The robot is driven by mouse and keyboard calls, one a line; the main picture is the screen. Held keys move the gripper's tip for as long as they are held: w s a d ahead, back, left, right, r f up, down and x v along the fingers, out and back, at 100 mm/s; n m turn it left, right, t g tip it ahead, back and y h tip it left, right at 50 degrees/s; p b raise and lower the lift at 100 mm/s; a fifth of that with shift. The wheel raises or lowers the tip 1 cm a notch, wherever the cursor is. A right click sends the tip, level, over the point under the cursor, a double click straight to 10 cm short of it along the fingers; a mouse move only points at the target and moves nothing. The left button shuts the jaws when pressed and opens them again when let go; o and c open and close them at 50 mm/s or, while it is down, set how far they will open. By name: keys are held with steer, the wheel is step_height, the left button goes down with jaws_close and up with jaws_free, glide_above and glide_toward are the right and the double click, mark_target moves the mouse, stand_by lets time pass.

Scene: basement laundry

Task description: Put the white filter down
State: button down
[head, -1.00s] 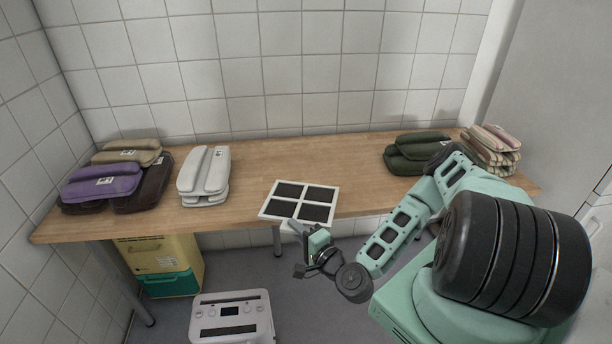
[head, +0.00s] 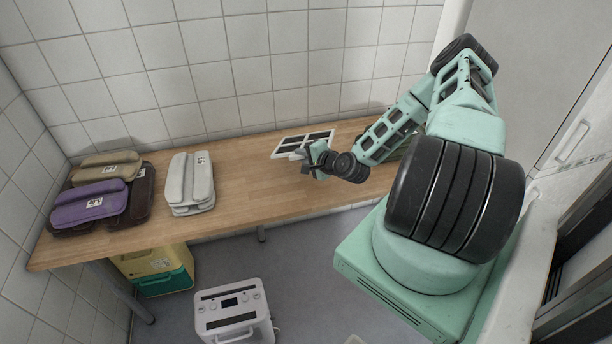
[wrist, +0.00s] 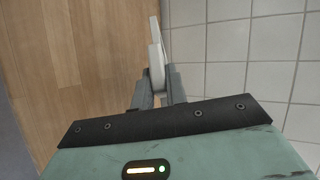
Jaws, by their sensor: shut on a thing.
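The white filter (head: 281,149) is a flat white frame with dark panels, seen tilted in the head view above the middle of the wooden table (head: 240,195). My gripper (head: 303,156) is shut on its near edge. In the wrist view, the filter's white frame (wrist: 156,55) shows edge-on between the fingers of my gripper (wrist: 157,80). The wooden table top (wrist: 75,50) lies beyond it on the left. The head view does not clearly show how high the filter is above the table.
Folded white cloths (head: 190,183) are stacked left of centre on the table. Purple (head: 95,200), tan and dark brown bundles lie at the far left. My arm hides the right end. The tabletop between the white stack and my gripper is clear. A white appliance (head: 235,312) stands on the floor.

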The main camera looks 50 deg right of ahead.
step_height(320, 180, down, 9)
steer(key=b, duration=0.6)
steer(key=c, duration=1.6)
jaws_free()
steer(key=shift+o, duration=0.2)
steer(key=p+v, duration=0.2)
steer(key=v, duration=0.6)
steer(key=shift+r, duration=0.1)
step_height(320, 180, up, 7)
steer(key=s+p, duration=0.2)
steer(key=p, duration=0.3)
steer(key=shift+s+a, duration=0.2)
steer(key=shift+s, duration=0.2)
